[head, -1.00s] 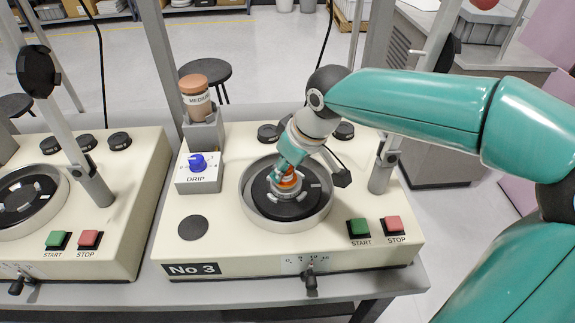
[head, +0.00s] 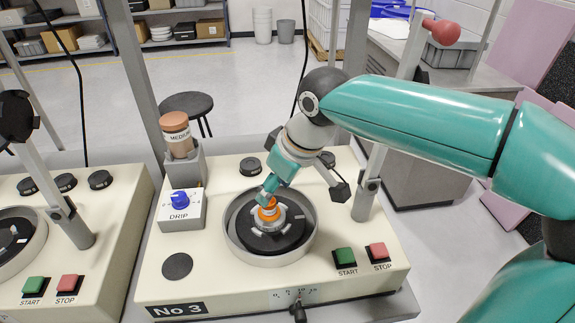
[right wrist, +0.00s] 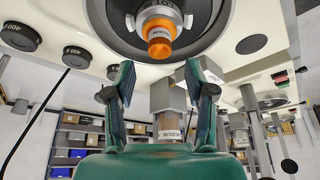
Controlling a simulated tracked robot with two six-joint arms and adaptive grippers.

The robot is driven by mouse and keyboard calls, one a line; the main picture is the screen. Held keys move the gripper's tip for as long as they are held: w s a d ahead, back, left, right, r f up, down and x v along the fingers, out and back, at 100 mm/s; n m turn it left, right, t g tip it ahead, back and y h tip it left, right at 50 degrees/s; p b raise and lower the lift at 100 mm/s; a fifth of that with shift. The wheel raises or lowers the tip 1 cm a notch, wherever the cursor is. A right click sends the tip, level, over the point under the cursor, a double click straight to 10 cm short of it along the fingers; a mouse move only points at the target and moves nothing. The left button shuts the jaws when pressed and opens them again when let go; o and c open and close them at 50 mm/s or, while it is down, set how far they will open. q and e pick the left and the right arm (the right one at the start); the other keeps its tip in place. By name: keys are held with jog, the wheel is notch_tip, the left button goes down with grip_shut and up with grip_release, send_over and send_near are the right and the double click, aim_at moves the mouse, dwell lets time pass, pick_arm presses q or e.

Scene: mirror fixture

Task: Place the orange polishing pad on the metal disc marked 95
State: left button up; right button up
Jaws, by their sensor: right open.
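The orange pad piece (head: 267,208) stands on a grey metal disc (head: 281,214) at the middle of the black plate (head: 265,241) of machine No 3. I cannot read the number on the metal disc. My right gripper (head: 268,191) is just above the orange piece. In the right wrist view, its two teal fingers (right wrist: 160,72) are spread, with nothing between the tips, and the orange piece is beyond them. My left gripper is not in view.
A round metal rim (head: 236,250) surrounds the plate. A brown-capped MEDIUM bottle (head: 178,138) and a blue DRIP knob (head: 180,199) stand at the left. A slanted post (head: 366,195) rises at the right, near green START (head: 345,256) and red STOP (head: 378,251) buttons. Another machine (head: 105,230) is at the left.

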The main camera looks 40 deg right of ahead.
jog(key=v, duration=0.6)
jog(key=shift+r, duration=0.1)
dwell(0.3)
